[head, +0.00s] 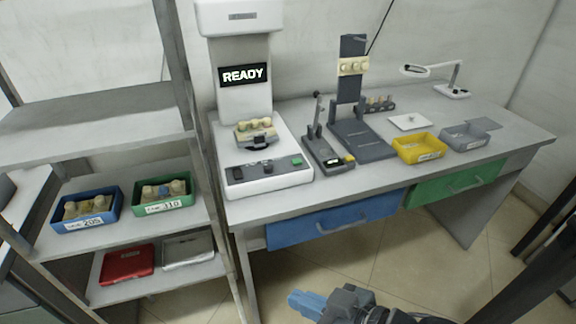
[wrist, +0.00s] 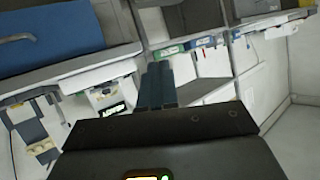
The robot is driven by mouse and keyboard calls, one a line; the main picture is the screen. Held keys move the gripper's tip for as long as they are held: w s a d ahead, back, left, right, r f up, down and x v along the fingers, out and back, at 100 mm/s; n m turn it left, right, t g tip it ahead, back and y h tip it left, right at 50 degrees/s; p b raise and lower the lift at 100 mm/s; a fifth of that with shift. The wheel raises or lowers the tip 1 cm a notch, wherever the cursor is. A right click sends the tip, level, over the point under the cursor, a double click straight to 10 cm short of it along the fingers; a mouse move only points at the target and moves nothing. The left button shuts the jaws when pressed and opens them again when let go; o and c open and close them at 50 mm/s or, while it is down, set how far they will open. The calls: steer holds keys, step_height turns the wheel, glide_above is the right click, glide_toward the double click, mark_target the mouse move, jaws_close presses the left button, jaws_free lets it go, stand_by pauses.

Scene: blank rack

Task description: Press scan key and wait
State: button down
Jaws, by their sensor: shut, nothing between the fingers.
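The white scanner (head: 268,180) stands on the left end of the bench. Its dark screen (head: 243,75) reads "READY". A beige dental model (head: 256,131) sits on a holder on the scanner's platform. The scanner's front panel has dark keys (head: 238,173) and a green key (head: 297,161) at its right; their labels are too small to read. My gripper (head: 293,300) is low in front of the bench, well short of the scanner, with its blue fingers together and empty. In the wrist view the shut fingers (wrist: 158,86) show upright, and the scanner's screen (wrist: 114,112) appears small behind.
A shelf rack on the left holds a blue tray (head: 87,222) and a green tray (head: 163,208) with models. Right of the scanner are a lever device (head: 328,158), a yellow bin (head: 418,160) and a grey bin (head: 463,145). A blue drawer front (head: 335,220) faces my gripper.

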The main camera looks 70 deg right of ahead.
steer(key=w+d+f+m+g+p, duration=0.1)
steer(key=w+d+m+g+p, duration=0.15)
steer(key=w+d, duration=0.55)
step_height(320, 180, up, 15)
steer(key=m+g+y+p, duration=0.1)
steer(key=m+p, duration=0.4)
steer(key=p, duration=0.1)
glide_above(300, 161)
steer(key=shift+f, duration=0.1)
steer(key=shift+f, duration=0.1)
step_height(300, 161, down, 7)
steer(key=b, duration=0.4)
steer(key=shift+f+b, duration=0.5)
steer(key=shift+f, duration=0.35)
